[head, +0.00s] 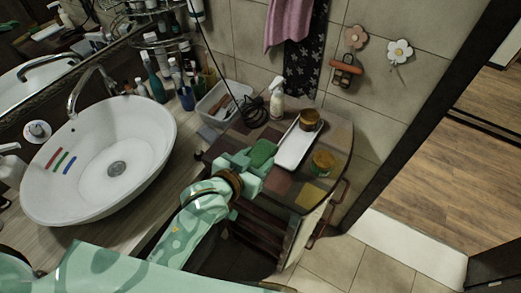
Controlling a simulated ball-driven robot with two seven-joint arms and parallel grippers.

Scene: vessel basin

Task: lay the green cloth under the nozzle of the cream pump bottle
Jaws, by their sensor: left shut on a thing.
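The green cloth (263,152) is a small dark green piece at the fingertips of my left gripper (254,163). The gripper is shut on it, over the patchwork-topped cabinet (232,142). Whether the cloth touches the top I cannot tell. A cream-white bottle with a pump head (278,101) stands at the back of that top, behind the cloth and apart from it. Another pale pump bottle (11,168) shows at the left edge beside the basin. My right gripper is not in view.
A white tray (293,152) lies right of the cloth, with a brown-lidded jar (309,119) at its far end. Another jar (323,163) stands at right. The white basin (60,190) is at left.

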